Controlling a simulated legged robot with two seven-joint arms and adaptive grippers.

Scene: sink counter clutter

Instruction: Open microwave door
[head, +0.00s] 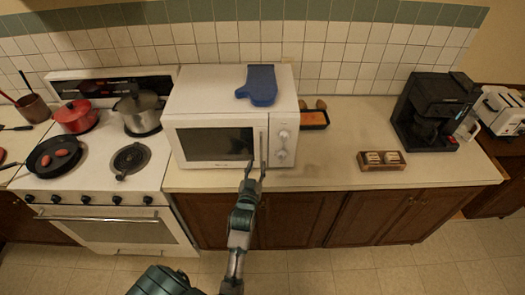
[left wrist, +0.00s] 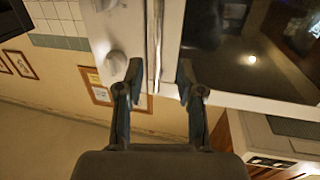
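The white microwave (head: 218,115) stands on the counter with its dark-windowed door shut. Its vertical door handle (head: 257,145) is at the right edge of the door, beside the control knobs (head: 282,145). My left gripper (head: 256,166) is at the lower part of the handle. In the left wrist view, the fingers of my left gripper (left wrist: 159,75) are apart, with the silver handle (left wrist: 154,40) between them. My right gripper is out of view.
A blue oven mitt (head: 260,85) lies on top of the microwave. A stove (head: 110,170) with pots and a pan stands to the left. Right of the microwave are a small dark tray (head: 314,119), a wooden box (head: 381,161) and a black coffee maker (head: 432,108). Floor in front is clear.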

